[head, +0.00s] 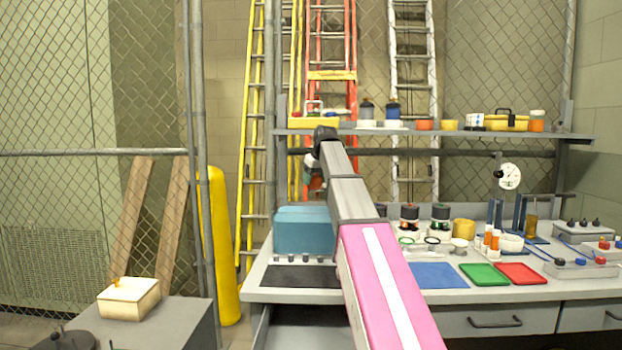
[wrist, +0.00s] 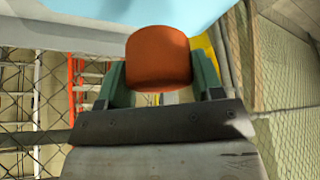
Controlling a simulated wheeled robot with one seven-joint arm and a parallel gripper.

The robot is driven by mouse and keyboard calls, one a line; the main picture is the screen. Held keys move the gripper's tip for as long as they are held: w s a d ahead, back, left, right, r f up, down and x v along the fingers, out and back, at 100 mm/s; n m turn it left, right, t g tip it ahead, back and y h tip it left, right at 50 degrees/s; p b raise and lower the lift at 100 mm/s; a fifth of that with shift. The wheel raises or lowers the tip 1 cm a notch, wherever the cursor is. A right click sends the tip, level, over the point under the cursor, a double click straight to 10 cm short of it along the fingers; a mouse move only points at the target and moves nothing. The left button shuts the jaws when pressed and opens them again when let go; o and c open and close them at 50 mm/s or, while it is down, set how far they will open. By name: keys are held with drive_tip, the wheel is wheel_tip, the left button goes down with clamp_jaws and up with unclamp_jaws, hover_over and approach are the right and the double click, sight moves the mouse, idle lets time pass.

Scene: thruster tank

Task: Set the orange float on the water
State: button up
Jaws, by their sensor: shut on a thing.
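The orange float (wrist: 158,58) is a short, rounded cylinder in the wrist view. My gripper (wrist: 160,78) is shut on it, with one green finger on each side. In the head view my gripper (head: 312,172) is small, at the far end of my arm, above the blue tank (head: 302,232). The float cannot be made out clearly there. The tank stands at the left of the bench, and its water surface cannot be made out in the head view. A pale blue surface (wrist: 100,12) fills the top of the wrist view beyond the float.
A shelf (head: 450,133) with jars and a yellow toolbox runs behind the tank. A dark mat (head: 300,277) lies in front of it. Blue, green and red trays (head: 522,273) and bottles crowd the bench's right. A cream box (head: 128,300) sits on a grey cabinet at left.

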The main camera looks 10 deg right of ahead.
drive_tip(key=shift+f, duration=2.35)
drive_tip(key=shift+f, duration=0.2)
drive_tip(key=shift+f, duration=2.85)
drive_tip(key=o, duration=1)
drive_tip(key=shift+c, duration=0.2)
drive_tip(key=shift+r, duration=0.15)
